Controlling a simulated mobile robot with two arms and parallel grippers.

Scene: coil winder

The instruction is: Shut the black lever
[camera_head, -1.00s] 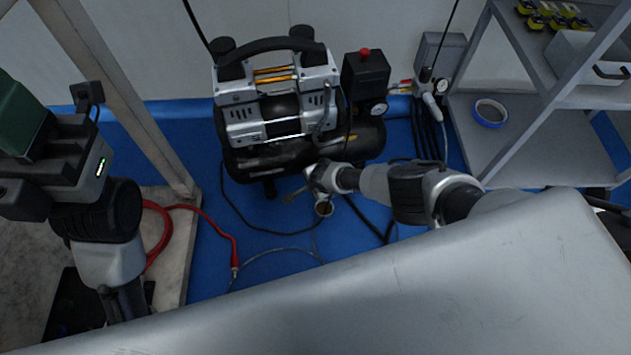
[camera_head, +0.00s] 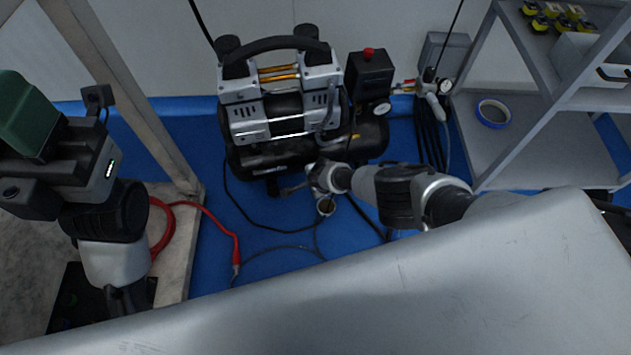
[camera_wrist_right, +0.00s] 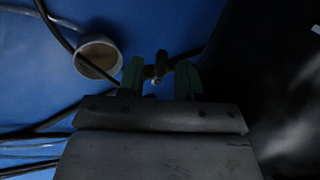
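A small dark piece (camera_wrist_right: 160,66), which looks like the black lever, stands between the two green fingers of my right gripper (camera_wrist_right: 160,80) in the right wrist view. Gaps show on both sides of it, so the fingers are apart and not closed on it. In the head view my right gripper (camera_head: 300,184) is low in front of the air compressor's tank (camera_head: 250,158); the lever cannot be made out there. My left gripper (camera_head: 45,150) is at the far left, above a pale surface; its fingertips cannot be made out.
A round cup-like part (camera_wrist_right: 98,57) is beside the right gripper. Dark hoses lie on the blue floor (camera_head: 215,255). A red hose (camera_head: 220,225) lies at the left. A grey shelf (camera_head: 510,155) with a blue tape roll (camera_head: 493,113) stands right. A silver surface (camera_head: 400,290) fills the front.

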